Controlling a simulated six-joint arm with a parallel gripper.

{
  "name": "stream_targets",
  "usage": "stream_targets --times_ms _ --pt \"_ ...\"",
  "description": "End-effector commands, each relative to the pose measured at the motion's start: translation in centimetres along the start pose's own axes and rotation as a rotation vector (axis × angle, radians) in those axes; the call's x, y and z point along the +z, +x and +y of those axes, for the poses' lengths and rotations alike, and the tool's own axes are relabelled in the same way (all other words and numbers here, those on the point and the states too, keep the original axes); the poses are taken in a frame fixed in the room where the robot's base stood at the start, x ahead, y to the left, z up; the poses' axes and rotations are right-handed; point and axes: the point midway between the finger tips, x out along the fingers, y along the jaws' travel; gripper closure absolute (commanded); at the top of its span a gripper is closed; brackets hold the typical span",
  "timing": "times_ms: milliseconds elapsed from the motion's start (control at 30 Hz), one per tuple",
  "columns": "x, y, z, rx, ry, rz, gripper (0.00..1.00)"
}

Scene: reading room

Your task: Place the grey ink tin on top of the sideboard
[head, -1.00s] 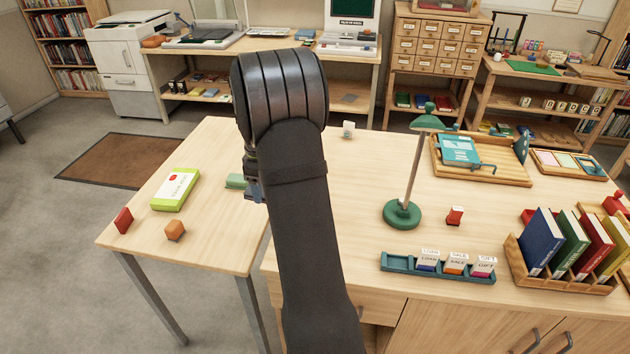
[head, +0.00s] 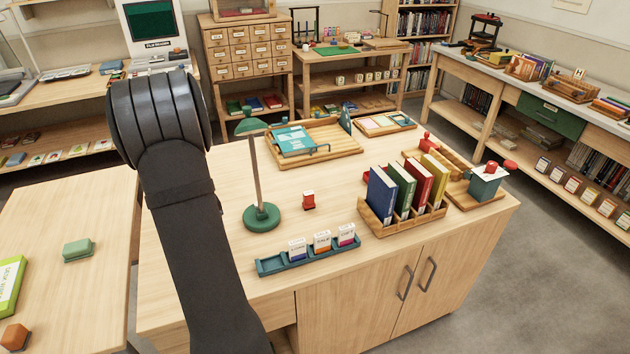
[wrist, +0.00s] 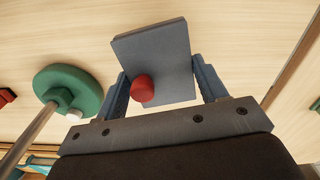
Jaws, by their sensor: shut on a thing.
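In the wrist view, my gripper (wrist: 165,88) is shut on the grey ink tin (wrist: 155,45), a flat grey box with a red knob on the near side. The blue jaws grip its two sides. The tin is above the light wooden top of the sideboard (head: 340,178), near its left end; I cannot tell whether it touches. The sideboard has cabinet doors on its front. In the head view my arm hides the gripper and the tin.
A green desk lamp (head: 262,216) stands close to the gripper's side. A red stamp (head: 308,200), a teal card rack (head: 305,252) and a book rack (head: 402,222) stand on the sideboard. A lower side table (head: 70,195) with a green block (head: 78,250) is at left.

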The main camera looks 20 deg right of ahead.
Motion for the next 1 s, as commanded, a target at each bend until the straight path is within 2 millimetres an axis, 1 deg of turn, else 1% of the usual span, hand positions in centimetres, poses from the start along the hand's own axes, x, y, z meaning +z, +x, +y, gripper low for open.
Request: stream_targets --times_ms 33,100,133,267,467,567,700,800,1000 --pt "0.2 0.1 1.2 0.0 0.055 0.001 0.73" --pt "0.2 -0.1 2.7 0.0 0.118 0.003 0.73" --pt "-0.2 -0.5 3.4 0.001 0.137 0.005 0.73" --pt "-1.9 -2.6 4.8 0.001 0.139 0.007 0.73" --pt "-4.8 -6.8 6.5 0.001 0.082 0.008 0.73" --pt "-6.5 -9.5 7.4 0.002 0.04 0.008 0.73" --pt "-8.8 -13.9 8.7 0.002 -0.024 0.009 0.73" --pt "-10.0 -17.1 9.6 0.003 -0.069 0.008 0.73" --pt "-11.6 -23.0 11.5 0.003 -0.147 0.007 0.73"
